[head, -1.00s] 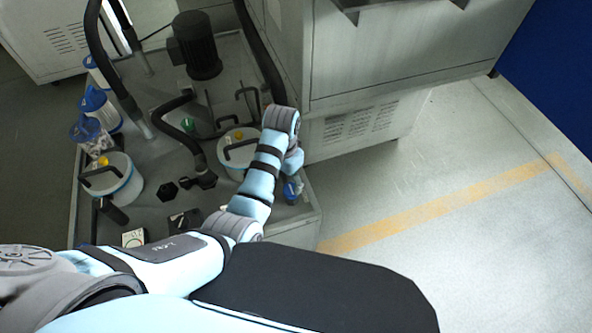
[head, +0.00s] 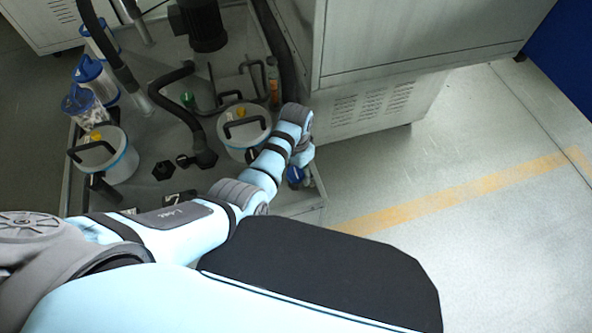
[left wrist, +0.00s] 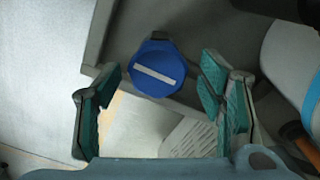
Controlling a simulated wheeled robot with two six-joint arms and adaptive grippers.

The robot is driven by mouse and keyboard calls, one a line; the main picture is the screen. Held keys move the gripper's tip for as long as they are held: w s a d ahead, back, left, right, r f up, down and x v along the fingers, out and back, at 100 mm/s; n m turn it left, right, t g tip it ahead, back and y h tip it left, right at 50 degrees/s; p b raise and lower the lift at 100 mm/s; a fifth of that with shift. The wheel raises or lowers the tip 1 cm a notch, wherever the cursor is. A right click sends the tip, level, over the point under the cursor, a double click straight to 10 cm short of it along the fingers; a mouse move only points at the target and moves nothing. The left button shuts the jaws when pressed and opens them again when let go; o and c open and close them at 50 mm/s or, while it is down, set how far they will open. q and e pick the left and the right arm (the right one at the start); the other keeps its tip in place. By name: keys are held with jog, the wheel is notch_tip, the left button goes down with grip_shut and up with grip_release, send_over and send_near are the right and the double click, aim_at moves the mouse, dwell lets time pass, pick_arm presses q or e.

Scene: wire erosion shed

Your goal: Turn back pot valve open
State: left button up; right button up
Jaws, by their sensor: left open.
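A blue valve knob (left wrist: 157,68) with a pale bar across its face shows in the left wrist view. A small blue part, seemingly the same knob, shows in the head view (head: 295,177) at the tray's right edge. My left gripper (left wrist: 160,98) is open, its green-padded fingers on either side of the knob with gaps to both. In the head view my left gripper (head: 304,155) is mostly hidden by its own arm. A lidded pot (head: 239,149) stands just left of it; another pot (head: 113,170) stands farther left. My right gripper is out of view.
A grey machine cabinet (head: 400,45) stands right of the tray (head: 300,205). Black hoses (head: 178,112) and a dark motor (head: 207,25) stand behind the pots. Blue-lidded canisters (head: 90,72) line the left edge. The floor (head: 450,240) at right is clear.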

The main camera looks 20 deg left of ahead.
pick_arm(q)
jog(key=shift+s+r, duration=0.2)
jog(key=shift+c, duration=0.6)
jog(key=c, duration=1)
jog(key=shift+c, duration=0.2)
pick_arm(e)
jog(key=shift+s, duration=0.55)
